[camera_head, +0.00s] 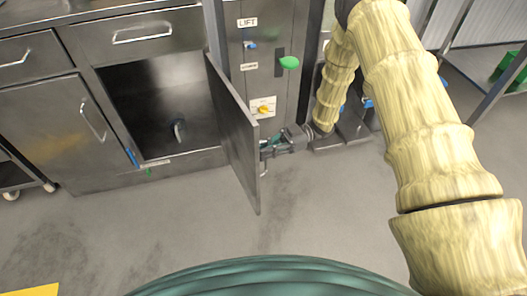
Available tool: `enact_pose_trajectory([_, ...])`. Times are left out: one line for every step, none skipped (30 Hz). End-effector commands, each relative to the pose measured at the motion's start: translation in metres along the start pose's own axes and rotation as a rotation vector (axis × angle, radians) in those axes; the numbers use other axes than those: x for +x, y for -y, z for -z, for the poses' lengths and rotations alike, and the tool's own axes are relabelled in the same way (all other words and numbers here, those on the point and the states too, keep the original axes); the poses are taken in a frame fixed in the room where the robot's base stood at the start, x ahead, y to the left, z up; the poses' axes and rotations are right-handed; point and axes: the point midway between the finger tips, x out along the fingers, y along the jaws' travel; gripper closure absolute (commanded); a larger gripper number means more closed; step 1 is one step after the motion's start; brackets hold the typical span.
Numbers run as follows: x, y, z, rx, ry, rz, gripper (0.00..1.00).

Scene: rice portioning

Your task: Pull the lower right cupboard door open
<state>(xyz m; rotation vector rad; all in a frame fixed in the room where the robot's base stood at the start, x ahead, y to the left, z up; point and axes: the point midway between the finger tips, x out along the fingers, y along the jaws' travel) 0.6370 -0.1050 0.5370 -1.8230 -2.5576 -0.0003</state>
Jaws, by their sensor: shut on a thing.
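The lower right cupboard door (236,140) stands swung well out from the cabinet front, hinged along the right side of its opening. The dark cupboard interior (150,90) shows, with a small pale curved thing (179,131) inside. My gripper (270,145) is at the outer face of the door, to its right and near its free edge. It is shut on the door handle, which is mostly hidden by the gripper and door edge.
A left cupboard door (50,130) is closed, with drawers (150,35) above. A grey panel (262,70) with a green knob (289,62) and a yellow switch (264,109) stands behind the open door. Floor in front (170,215) is clear. A yellow patch (35,291) lies bottom left.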

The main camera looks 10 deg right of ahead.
Motion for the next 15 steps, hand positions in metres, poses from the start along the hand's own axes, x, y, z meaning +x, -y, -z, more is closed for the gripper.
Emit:
enact_pose_trajectory([-0.0002, 0.0009, 0.0001, 0.002, -0.001, 0.001, 1.00])
enact_pose_trajectory([-0.0002, 0.0009, 0.0001, 0.002, -0.001, 0.001, 1.00])
enact_pose_trajectory([-0.0002, 0.0009, 0.0001, 0.002, -0.001, 0.001, 1.00])
enact_pose_trajectory([-0.0001, 0.0010, 0.0001, 0.002, -0.001, 0.001, 1.00])
enact_pose_trajectory([-0.0001, 0.0010, 0.0001, 0.002, -0.001, 0.001, 1.00])
enact_pose_trajectory([-0.0001, 0.0010, 0.0000, 0.002, -0.001, 0.001, 1.00])
enact_pose_trajectory([-0.0001, 0.0010, 0.0000, 0.002, -0.001, 0.001, 1.00])
enact_pose_trajectory([-0.0001, 0.0010, 0.0000, 0.002, -0.001, 0.001, 1.00])
enact_pose_trajectory([-0.0001, 0.0011, 0.0000, 0.002, -0.001, 0.001, 0.85])
enact_pose_trajectory([-0.0001, 0.0010, 0.0000, 0.002, -0.001, 0.001, 0.80])
enact_pose_trajectory([-0.0001, 0.0010, 0.0000, 0.002, -0.001, 0.001, 0.74])
enact_pose_trajectory([-0.0001, 0.0009, -0.0001, 0.002, -0.001, 0.001, 0.69])
enact_pose_trajectory([0.0000, 0.0008, -0.0001, 0.002, 0.000, 0.000, 0.69])
enact_pose_trajectory([0.0000, 0.0008, -0.0001, 0.001, 0.000, 0.000, 0.69])
enact_pose_trajectory([0.0000, 0.0007, -0.0001, 0.001, 0.000, 0.000, 0.69])
